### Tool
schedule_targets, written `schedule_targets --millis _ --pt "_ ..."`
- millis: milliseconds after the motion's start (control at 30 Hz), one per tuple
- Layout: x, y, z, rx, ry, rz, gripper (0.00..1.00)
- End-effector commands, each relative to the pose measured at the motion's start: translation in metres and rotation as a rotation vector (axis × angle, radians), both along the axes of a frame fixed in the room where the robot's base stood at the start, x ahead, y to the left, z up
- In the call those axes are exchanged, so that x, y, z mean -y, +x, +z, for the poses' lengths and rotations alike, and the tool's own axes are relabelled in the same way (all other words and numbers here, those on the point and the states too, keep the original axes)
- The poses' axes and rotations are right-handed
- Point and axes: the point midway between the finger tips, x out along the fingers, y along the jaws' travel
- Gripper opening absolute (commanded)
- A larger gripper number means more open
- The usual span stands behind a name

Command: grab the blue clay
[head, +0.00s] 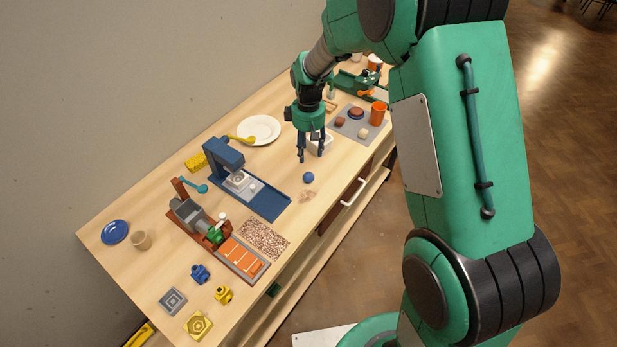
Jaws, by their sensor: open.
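The blue clay (308,177) is a small round ball on the wooden table (160,245), near its front edge and right of the blue press. My gripper (311,160) points down above the table, just behind the ball in the picture, with its fingers apart and nothing seen between them. The fingers look apart from the ball. The exact height of the fingertips over the table is hard to tell.
A small white block (319,143) stands right behind my gripper. A blue press (262,201) is left of the ball, and a pale patterned piece (307,196) lies just in front. A grey mat (348,131) with several clay balls and an orange cup (378,113) is at the right.

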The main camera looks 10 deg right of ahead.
Motion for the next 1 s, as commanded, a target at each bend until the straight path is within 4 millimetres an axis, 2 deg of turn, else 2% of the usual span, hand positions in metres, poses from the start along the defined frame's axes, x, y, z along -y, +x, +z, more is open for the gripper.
schedule_targets --millis 167,367,1000 --pt "0.000 0.000 -0.004 0.000 0.000 0.000 0.47" --pt "0.000 0.000 -0.019 0.000 0.000 0.000 0.47" --pt "0.000 -0.001 -0.103 -0.001 0.000 -0.001 0.47"
